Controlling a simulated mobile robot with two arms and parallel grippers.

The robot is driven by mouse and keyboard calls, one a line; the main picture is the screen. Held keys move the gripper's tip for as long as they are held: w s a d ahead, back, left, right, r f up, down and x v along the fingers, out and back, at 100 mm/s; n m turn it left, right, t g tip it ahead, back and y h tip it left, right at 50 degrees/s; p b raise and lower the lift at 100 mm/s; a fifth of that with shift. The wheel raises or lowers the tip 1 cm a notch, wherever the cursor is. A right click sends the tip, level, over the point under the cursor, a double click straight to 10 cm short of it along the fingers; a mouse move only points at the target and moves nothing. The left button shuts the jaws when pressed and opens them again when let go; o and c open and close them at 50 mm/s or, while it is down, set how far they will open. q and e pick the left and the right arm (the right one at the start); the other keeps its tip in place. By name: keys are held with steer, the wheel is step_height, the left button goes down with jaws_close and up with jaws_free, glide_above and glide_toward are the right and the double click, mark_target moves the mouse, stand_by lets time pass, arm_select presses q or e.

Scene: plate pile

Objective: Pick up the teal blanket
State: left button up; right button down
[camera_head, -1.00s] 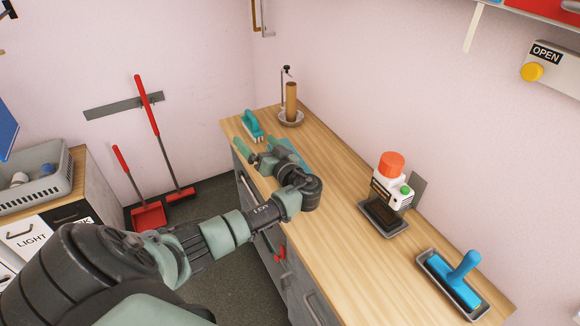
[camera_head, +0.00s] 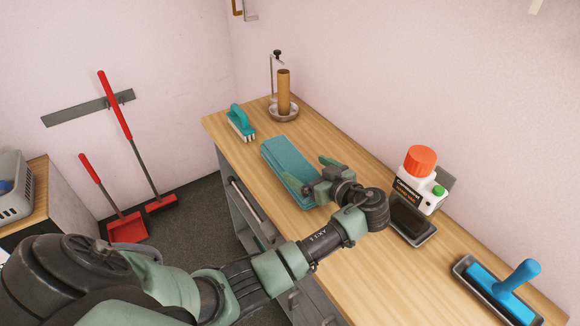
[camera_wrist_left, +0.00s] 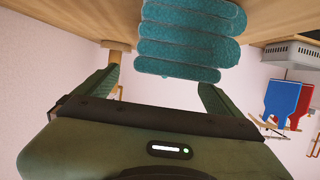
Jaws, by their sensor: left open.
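In the left wrist view the blanket (camera_wrist_left: 188,42) shows end-on as a stack of several folds, with the counter at the top of the picture. The open fingers of my left gripper (camera_wrist_left: 160,85) point toward it, the blanket lying ahead and off toward the right finger. Whether they touch cannot be told. My right gripper is not in view.
On the counter (camera_head: 355,265) stand the teal brush (camera_head: 241,122), a paper roll holder (camera_head: 284,95), an orange-capped bottle (camera_head: 417,180) on a dark tray, and a blue roller (camera_head: 500,285) in a tray. A red broom (camera_head: 115,105) and dustpan stand by the wall.

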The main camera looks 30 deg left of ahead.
mark_target(294, 162)
arm_select(q)
steer(key=x, duration=0.1)
steer(key=p+x, duration=0.1)
steer(key=x, duration=0.1)
steer(key=p+x, duration=0.1)
steer(key=shift+s+a+r, duration=0.1)
steer(key=shift+a+r, duration=0.1)
steer(key=shift+a, duration=0.3)
steer(key=shift+a+f, duration=0.3)
steer(key=shift+a, duration=0.1)
steer(key=shift+d, duration=0.1)
steer(key=c, duration=2)
steer(key=shift+r, duration=0.15)
jaws_close()
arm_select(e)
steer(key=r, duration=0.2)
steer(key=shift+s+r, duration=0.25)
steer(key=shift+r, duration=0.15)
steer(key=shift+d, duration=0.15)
